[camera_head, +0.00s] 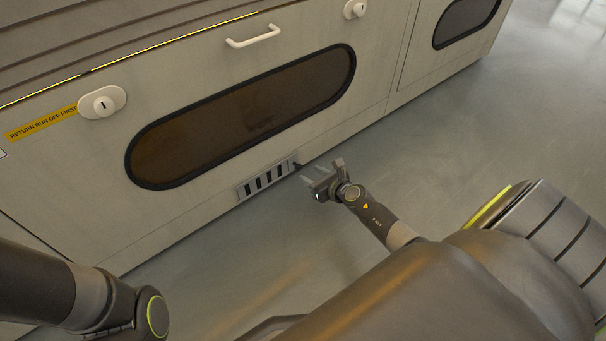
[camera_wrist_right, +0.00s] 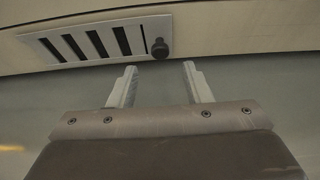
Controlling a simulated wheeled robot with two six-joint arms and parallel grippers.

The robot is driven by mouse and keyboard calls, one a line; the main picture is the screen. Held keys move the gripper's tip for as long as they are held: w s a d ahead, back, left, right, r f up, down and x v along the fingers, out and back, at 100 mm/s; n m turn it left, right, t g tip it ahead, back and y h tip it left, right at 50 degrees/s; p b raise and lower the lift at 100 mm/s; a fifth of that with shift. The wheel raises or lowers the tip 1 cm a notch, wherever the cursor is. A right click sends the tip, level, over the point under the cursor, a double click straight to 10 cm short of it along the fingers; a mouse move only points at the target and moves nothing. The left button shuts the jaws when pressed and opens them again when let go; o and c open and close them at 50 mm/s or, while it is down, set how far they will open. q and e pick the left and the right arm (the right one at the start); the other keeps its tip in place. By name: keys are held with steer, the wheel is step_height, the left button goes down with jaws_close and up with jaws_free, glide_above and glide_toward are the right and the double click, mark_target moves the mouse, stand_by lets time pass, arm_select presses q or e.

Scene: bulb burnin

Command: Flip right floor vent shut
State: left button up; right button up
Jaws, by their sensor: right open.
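The floor vent (camera_head: 267,179) is a pale grey louvred plate low on the cabinet front, with several dark slots that look open. It also shows in the right wrist view (camera_wrist_right: 62,34). A dark knob (camera_wrist_right: 160,48) sits at the vent's right end; it also shows small in the head view (camera_head: 298,166). My right gripper (camera_head: 322,172) is open and empty, just right of the vent, close to the floor. In the right wrist view its two fingers (camera_wrist_right: 158,82) point toward the knob, apart from it. My left arm shows at lower left, but its gripper is out of view.
The cabinet (camera_head: 80,190) has a long dark oval window (camera_head: 240,120), a white handle (camera_head: 253,36) and a round white latch (camera_head: 102,102) above the vent. A yellow label (camera_head: 42,123) reads "RETURN RUN OFF FIRST". The grey floor (camera_head: 480,130) is clear to the right.

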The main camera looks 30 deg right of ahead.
mark_target(300, 168)
steer(key=b+x, duration=0.2)
steer(key=x, duration=0.2)
steer(key=shift+w+f, duration=0.15)
steer(key=shift+f, duration=0.05)
steer(key=shift+w, duration=0.6)
steer(key=shift+c, duration=0.3)
jaws_close()
